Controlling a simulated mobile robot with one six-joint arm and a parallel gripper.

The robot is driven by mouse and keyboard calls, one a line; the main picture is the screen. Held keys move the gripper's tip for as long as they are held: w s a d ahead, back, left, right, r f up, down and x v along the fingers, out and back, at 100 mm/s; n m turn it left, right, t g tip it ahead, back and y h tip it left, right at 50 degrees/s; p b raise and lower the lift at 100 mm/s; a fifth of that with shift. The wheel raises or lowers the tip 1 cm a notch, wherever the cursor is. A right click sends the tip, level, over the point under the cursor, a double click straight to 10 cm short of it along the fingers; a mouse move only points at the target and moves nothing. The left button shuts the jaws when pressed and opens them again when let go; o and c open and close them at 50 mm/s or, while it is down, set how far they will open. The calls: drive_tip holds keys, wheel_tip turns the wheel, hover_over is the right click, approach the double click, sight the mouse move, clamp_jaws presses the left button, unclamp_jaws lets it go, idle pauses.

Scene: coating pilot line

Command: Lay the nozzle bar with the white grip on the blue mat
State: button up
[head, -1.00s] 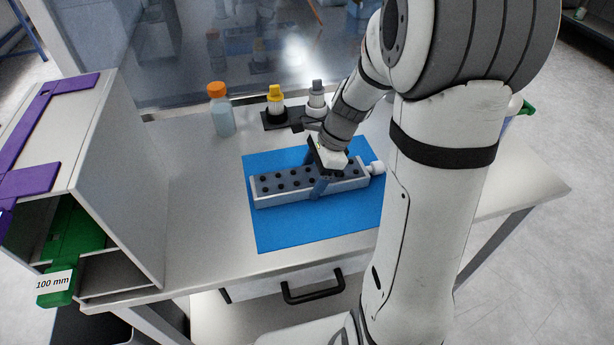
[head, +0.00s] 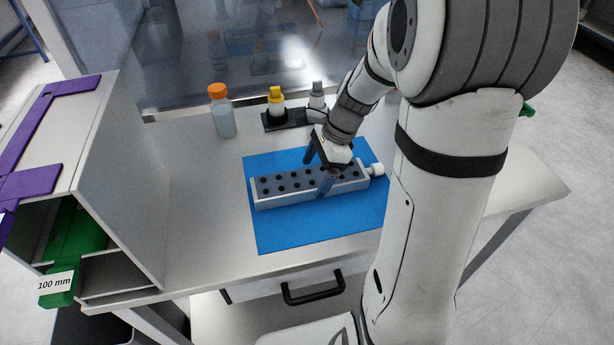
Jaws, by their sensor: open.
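Whether the fingers touch the bar is hard to tell. My arm hides part of the mat's right side.
A bottle with an orange cap (head: 222,116) and a black holder (head: 289,121) with yellow- and grey-topped items stand behind the mat. A shelf rack (head: 128,170) with purple and green parts stands at the left. Bare table lies between rack and mat.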

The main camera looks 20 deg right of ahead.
drive_tip(key=v, duration=0.9)
drive_tip(key=s+a+n+t+h, duration=0.2)
drive_tip(key=s+a+n+h, duration=0.2)
drive_tip(key=s+n, duration=1)
drive_tip(key=n, duration=0.4)
drive_tip(key=shift+r+p, duration=0.4)
drive_tip(key=shift+s, duration=0.1)
wheel_tip(320, 180, up, 2)
drive_tip(key=shift+r+t+p, duration=0.1)
drive_tip(key=shift+t+p, duration=0.2)
drive_tip(key=shift+p, duration=0.7)
